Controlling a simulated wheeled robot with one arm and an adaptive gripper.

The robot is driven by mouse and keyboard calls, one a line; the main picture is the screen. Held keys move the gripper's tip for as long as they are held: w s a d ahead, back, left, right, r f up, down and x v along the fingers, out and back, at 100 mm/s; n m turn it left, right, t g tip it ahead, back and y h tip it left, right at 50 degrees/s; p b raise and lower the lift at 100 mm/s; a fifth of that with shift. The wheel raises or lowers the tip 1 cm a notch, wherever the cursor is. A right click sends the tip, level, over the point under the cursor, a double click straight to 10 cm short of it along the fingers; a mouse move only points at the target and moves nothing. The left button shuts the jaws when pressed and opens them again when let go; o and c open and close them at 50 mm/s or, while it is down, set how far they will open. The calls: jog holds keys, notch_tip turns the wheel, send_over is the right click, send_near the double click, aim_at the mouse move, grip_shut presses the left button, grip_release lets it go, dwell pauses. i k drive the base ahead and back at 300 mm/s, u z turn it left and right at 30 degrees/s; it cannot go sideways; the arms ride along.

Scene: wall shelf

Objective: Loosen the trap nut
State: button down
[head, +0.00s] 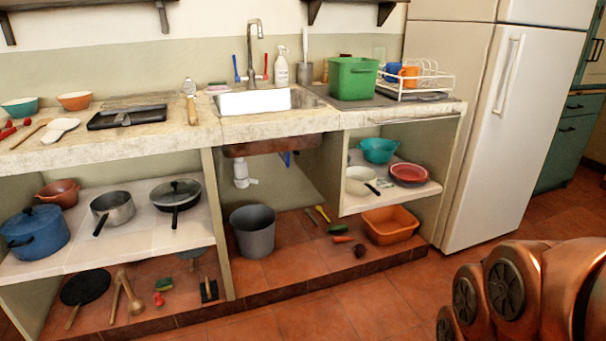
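The white sink trap (241,174) hangs under the sink (262,101), in the open bay below the counter. Its nut is too small to tell apart from the rest of the trap. A grey bucket (253,232) stands upright on the tiled floor of the bay, below the trap. Copper-coloured links of my arm show at the lower right, well apart from the sink. My gripper is out of view.
Left of the bay, a shelf (60,262) holds a blue pot (35,233) and pans. Right of it, another shelf (412,193) holds bowls above an orange basin (390,224). Small tools lie near the bucket. The floor in front (330,300) is clear.

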aim_at(240, 183)
jog(key=u, duration=0.1)
jog(key=i, duration=1)
jog(key=u, duration=1.2)
jog(key=i, duration=0.6)
jog(key=u, duration=0.75)
